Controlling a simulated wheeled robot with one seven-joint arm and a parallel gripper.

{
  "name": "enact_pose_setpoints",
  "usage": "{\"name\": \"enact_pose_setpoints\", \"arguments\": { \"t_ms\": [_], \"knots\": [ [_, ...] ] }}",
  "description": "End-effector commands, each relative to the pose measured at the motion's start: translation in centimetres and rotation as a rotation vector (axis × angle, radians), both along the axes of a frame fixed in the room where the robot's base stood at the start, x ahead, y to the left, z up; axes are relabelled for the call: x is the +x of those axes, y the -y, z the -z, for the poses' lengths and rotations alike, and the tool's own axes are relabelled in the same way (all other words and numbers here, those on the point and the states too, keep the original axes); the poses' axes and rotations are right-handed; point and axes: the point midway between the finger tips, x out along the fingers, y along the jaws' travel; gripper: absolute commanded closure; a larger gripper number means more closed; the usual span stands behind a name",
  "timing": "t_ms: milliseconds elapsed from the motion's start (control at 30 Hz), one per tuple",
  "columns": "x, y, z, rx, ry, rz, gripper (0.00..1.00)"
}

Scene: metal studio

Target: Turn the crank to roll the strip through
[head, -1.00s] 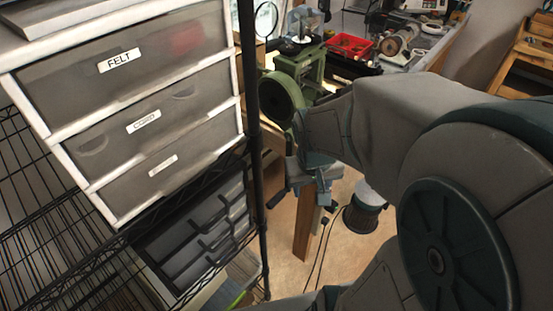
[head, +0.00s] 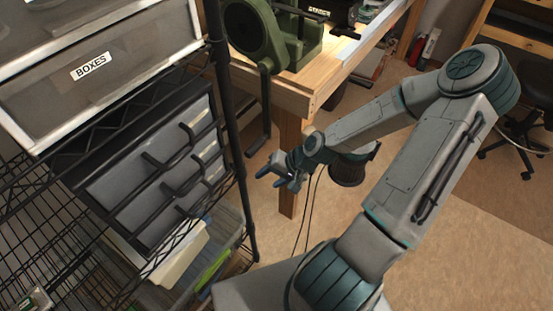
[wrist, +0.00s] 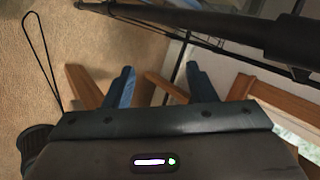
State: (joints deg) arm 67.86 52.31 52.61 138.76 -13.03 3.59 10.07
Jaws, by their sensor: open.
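A green rolling mill (head: 268,32) stands at the near left corner of the wooden workbench. Its dark crank (head: 265,95) hangs down past the bench edge, with the handle (head: 257,146) at the lower end. My gripper (head: 270,177) is open and empty, just below and slightly right of the handle in the head view, apart from it there. The wrist view shows its two blue fingers (wrist: 160,87) spread with nothing between them. I cannot make out the strip.
A black wire shelf post (head: 232,130) stands close left of the crank, beside drawers (head: 165,175). The workbench (head: 300,92) and its leg (head: 289,165) are behind my gripper. A dark bar (wrist: 230,28) crosses the top of the wrist view. Open floor (head: 470,235) lies right.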

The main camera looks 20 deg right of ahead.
Motion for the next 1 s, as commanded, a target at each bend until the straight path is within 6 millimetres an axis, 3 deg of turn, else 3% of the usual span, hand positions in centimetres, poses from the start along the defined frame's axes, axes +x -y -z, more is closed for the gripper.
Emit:
{"name": "enact_pose_setpoints", "arguments": {
  "t_ms": [33, 133, 400, 600, 1000],
  "knots": [
    [0.8, -0.1, 1.3, 0.066, 0.030, 0.051, 0.49],
    [2.7, 0.1, 1.5, 0.173, 0.103, 0.148, 0.49],
    [6.8, 2.8, 0.0, 0.387, 0.284, 0.383, 0.49],
    [7.9, 4.1, -0.9, 0.443, 0.341, 0.456, 0.49],
    [12.2, 1.0, 1.1, 0.445, 0.344, 0.455, 0.49]
  ]
}}
